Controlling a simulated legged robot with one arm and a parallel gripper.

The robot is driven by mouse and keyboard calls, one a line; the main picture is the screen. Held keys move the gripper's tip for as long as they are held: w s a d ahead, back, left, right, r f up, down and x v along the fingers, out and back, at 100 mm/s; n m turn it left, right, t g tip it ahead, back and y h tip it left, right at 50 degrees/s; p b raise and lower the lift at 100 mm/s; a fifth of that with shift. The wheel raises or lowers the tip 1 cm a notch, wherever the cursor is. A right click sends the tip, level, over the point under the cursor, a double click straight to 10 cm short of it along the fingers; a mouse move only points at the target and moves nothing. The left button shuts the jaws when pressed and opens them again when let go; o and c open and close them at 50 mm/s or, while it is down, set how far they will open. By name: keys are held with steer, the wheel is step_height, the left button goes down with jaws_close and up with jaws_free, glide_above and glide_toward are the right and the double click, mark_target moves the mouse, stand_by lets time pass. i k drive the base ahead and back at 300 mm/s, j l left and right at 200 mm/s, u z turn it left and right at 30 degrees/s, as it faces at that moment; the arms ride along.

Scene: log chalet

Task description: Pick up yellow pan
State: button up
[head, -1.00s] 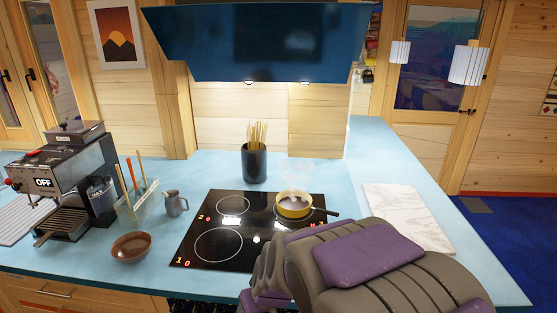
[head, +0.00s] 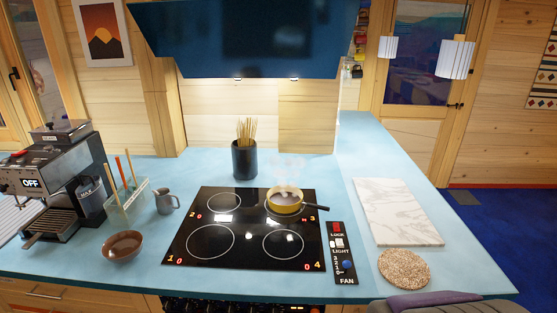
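The yellow pan (head: 284,203) sits on the back right burner of the black cooktop (head: 228,260). Its dark handle (head: 316,207) points to the right. Faint steam rises above the pan. My gripper itself is not in view.
A fan and light control panel (head: 342,255) lies right of the cooktop. A marble board (head: 398,212) and a round cork trivet (head: 404,268) lie farther right. A dark holder with sticks (head: 244,160) stands behind. A brown bowl (head: 123,246), small pitcher (head: 165,201) and coffee machine (head: 60,180) stand left.

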mark_target(284, 198)
steer(key=u, duration=1.4)
steer(key=z, duration=1.3)
steer(key=i+j+z, duration=0.1)
steer(key=i+z, duration=0.15)
steer(key=i, duration=0.75)
